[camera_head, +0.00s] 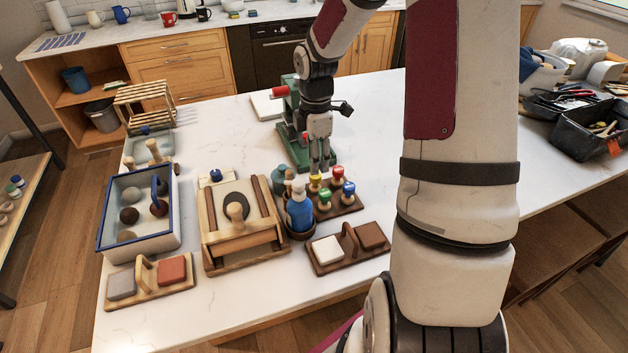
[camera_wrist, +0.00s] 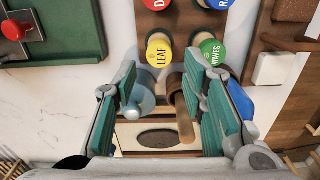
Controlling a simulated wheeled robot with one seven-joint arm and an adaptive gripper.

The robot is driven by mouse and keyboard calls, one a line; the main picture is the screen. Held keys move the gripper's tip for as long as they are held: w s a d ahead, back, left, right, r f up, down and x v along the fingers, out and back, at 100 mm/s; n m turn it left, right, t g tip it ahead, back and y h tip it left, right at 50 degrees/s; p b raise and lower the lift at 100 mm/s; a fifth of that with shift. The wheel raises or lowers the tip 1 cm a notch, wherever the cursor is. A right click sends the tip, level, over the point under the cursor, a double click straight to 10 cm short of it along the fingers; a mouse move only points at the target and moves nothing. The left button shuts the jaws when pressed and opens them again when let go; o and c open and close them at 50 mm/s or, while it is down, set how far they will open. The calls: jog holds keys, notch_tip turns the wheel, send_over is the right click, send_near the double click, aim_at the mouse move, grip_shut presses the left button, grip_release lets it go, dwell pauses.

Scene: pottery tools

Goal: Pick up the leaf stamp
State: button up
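The leaf stamp (camera_head: 315,181) has a yellow top and stands on a small wooden board at the back left of a group of stamps. Its yellow top, lettered LEAF, shows in the wrist view (camera_wrist: 161,49), just past the fingertips. My gripper (camera_head: 319,168) points down just above the leaf stamp. In the wrist view my gripper (camera_wrist: 161,70) has its fingers apart with nothing gripped between them. The stamp's lower part is hidden under its top in the wrist view.
Red, green and blue stamps (camera_head: 337,174) share the stamp board (camera_head: 349,205). A pot with a blue bottle (camera_head: 300,212) stands close to its left. A green press (camera_head: 290,150) stands behind. A wooden block holder (camera_head: 347,249) lies in front.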

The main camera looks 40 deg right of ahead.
aim_at(316, 181)
notch_tip(316, 181, down, 8)
jog(key=shift+f, duration=0.25)
dwell(0.4)
jog(key=c, duration=0.8)
